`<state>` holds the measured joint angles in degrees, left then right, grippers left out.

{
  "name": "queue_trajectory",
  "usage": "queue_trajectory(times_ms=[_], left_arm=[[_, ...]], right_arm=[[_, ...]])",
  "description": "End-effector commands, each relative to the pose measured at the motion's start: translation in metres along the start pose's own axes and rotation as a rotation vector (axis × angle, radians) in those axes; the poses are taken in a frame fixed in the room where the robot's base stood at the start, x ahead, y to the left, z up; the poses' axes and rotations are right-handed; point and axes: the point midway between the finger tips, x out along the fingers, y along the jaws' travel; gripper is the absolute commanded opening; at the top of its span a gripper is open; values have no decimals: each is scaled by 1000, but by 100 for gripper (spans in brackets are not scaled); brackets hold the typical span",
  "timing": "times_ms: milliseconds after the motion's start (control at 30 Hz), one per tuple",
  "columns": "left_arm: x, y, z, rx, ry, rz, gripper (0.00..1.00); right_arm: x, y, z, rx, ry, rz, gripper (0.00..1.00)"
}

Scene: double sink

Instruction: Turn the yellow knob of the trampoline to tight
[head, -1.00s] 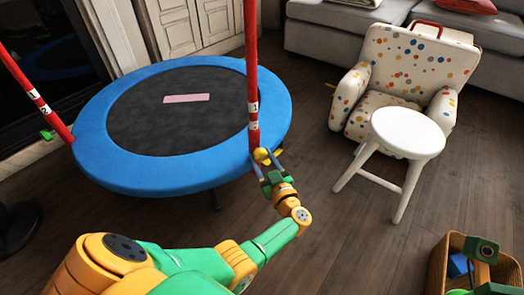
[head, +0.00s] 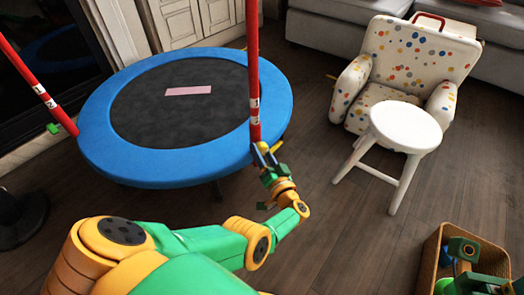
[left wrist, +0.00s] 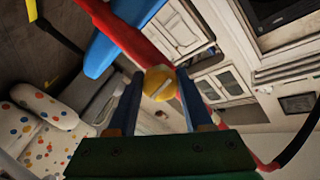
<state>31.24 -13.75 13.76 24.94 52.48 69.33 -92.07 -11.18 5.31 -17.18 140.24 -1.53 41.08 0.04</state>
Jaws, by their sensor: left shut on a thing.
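The blue-rimmed trampoline (head: 130,168) stands on the floor at left centre in the head view. Its near red pole (head: 253,60) carries white number labels and has the yellow knob (head: 262,147) low on it, by the blue rim. My left gripper (head: 267,157) is at this knob, shut on it. In the left wrist view the round yellow knob (left wrist: 160,83) with a pale bar across it sits between the two blue fingertips (left wrist: 163,98), against the red pole (left wrist: 125,35). Part of my right arm (head: 462,250) shows at bottom right; its jaw opening is unclear.
A white stool (head: 405,127) and a dotted armchair (head: 420,60) stand to the right. A wicker basket (head: 428,262) is at bottom right. A second red pole (head: 35,85) with a green knob (head: 53,128) is at far left. Bare floor lies between pole and stool.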

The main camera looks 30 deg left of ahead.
Motion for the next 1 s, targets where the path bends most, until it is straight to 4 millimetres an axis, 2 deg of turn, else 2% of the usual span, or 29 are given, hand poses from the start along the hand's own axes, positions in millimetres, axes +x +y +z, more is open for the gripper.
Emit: queue_trajectory(times_ms=[300,833,867,933,967,1000], left_arm=[[0,0,0,103,0,1,0],[1,-1,-1,123,2,-1,0],[1,-1,-1,123,3,-1,56],[1,-1,-1,123,2,-1,75],[1,-1,-1,123,2,-1,81],[1,-1,-1,123,2,-1,81]], right_arm=[[0,0,1,0,-12,1,0],[0,0,0,-1,-10,1,0],[0,0,0,-1,-10,1,0],[0,0,0,-1,-9,1,0],[0,0,0,-1,-9,1,0],[0,0,0,-1,-9,1,0]])
